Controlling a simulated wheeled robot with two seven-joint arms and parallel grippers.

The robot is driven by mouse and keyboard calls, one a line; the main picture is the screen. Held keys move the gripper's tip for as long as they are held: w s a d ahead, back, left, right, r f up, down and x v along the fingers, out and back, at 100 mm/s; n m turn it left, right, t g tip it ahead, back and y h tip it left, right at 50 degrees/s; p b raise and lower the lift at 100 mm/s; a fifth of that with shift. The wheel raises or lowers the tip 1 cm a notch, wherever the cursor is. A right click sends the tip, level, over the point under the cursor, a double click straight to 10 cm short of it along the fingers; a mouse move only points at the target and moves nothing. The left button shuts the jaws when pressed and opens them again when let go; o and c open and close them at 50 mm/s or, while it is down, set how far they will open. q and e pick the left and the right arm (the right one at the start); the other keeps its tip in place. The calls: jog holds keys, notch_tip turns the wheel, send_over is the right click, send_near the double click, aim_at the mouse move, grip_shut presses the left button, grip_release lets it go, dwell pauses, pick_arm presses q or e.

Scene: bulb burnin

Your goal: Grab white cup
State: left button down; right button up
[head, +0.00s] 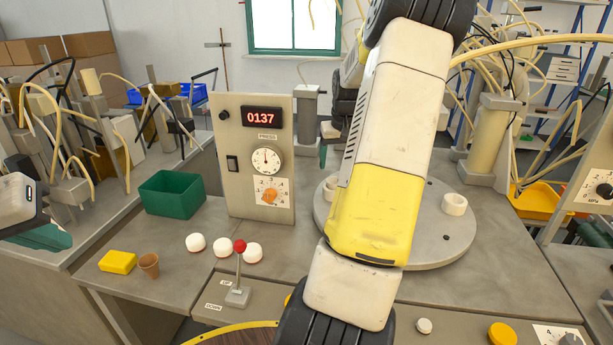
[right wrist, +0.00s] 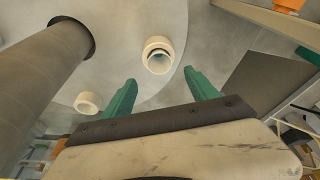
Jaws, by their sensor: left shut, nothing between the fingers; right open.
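A small white cup (right wrist: 158,55) shows in the right wrist view, ahead of and between the green fingers of my right gripper (right wrist: 160,76). These fingers are open, with nothing between them. The cup stands on the round grey turntable (right wrist: 130,25). In the head view it shows partly (head: 330,186) at the turntable's left side, mostly hidden by my right arm. A second white cup (head: 453,204) stands on the turntable's right side. In the head view my right gripper (head: 325,147) is largely hidden behind its arm. My left gripper (head: 40,236) is shut and empty at the left edge.
A grey control panel (head: 234,185) stands left of the turntable. A green bin (head: 172,195), a yellow block (head: 117,261), a brown pot (head: 149,264) and several white domes (head: 222,246) are on the left bench. A red-knobbed lever (head: 239,270) rises in front.

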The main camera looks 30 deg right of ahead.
jog(key=x, duration=0.7)
jog(key=shift+s+f, duration=0.15)
jog(key=shift+f, duration=0.15)
